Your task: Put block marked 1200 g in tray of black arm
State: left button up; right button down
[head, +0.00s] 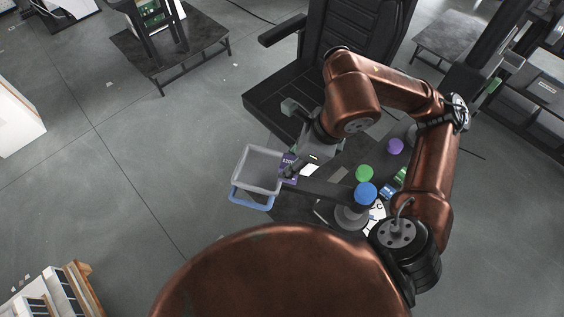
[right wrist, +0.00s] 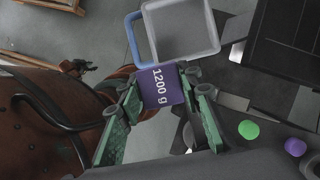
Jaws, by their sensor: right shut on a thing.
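My right gripper (head: 293,167) is shut on a purple block marked 1200 g (head: 287,160). In the right wrist view the block (right wrist: 162,88) sits between the green fingers of the gripper (right wrist: 163,84), its label facing the camera. A pale grey, empty-looking tray (head: 239,167) is just left of the block; it also shows in the right wrist view (right wrist: 180,57). A blue tray (head: 250,205) is partly hidden under the grey one. A dark bar (head: 328,188) runs toward the trays; I cannot tell which tray it carries. My left gripper is out of view.
A green round thing (head: 364,173), a purple one (head: 396,146) and a blue one (head: 366,193) stand to the right, near my right arm. A black chair (head: 345,40) is behind the trays. Open floor (head: 140,180) lies to their left.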

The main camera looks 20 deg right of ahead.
jog(key=w+a+f+p, duration=0.1)
jog(key=w+f, duration=0.2)
jog(key=w+a+f+p, duration=0.1)
jog(key=w+a+f, duration=0.1)
jog(key=w+f, duration=0.2)
jog(key=w+a+f+p, duration=0.1)
jog(key=w+f, duration=0.3)
jog(key=shift+a+f, duration=0.15)
jog(key=shift+a, duration=0.1)
jog(key=shift+f, duration=0.3)
jog(key=shift+f, duration=0.15)
jog(key=c, duration=1.4)
grip_release()
